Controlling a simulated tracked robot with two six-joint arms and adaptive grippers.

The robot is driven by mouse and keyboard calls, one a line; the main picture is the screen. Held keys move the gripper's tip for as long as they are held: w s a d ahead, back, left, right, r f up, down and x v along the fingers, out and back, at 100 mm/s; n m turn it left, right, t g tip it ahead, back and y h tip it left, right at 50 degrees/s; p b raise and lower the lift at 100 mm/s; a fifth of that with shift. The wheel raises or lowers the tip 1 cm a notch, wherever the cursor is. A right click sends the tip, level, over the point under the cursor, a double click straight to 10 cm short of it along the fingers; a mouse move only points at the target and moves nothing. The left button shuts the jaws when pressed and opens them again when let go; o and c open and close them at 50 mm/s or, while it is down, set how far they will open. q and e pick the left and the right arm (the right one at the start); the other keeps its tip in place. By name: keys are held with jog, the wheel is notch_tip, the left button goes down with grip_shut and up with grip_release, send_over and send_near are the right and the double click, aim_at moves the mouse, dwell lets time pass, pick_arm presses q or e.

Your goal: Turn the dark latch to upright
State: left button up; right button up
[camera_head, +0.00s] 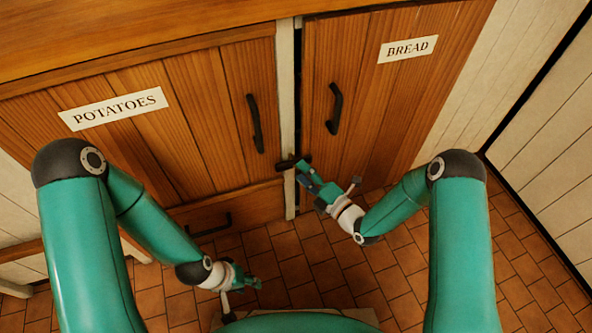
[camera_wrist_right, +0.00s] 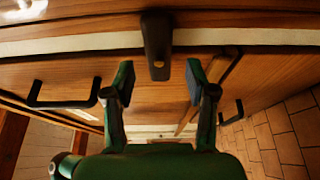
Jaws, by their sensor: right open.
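The dark latch (camera_head: 286,164) is on the cream post between the two wooden doors and lies across it, roughly level. In the right wrist view the latch (camera_wrist_right: 157,45) is a dark bar crossing the pale strip, ahead of the gap between my fingertips. My right gripper (camera_head: 325,176) is open and close to the latch at its right. In its own wrist view my right gripper (camera_wrist_right: 158,83) has both fingers apart with nothing between them. My left gripper (camera_head: 245,298) is low over the tiled floor, with its fingers apart and empty, away from the latch.
The left door bears a POTATOES label (camera_head: 112,108) and a dark handle (camera_head: 255,124). The right door bears a BREAD label (camera_head: 408,49) and a dark handle (camera_head: 335,108) above my right gripper. A drawer handle (camera_head: 211,226) is below left. Tiled floor (camera_head: 400,285) is open.

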aim_at(294, 163)
jog(key=shift+x, duration=1.15)
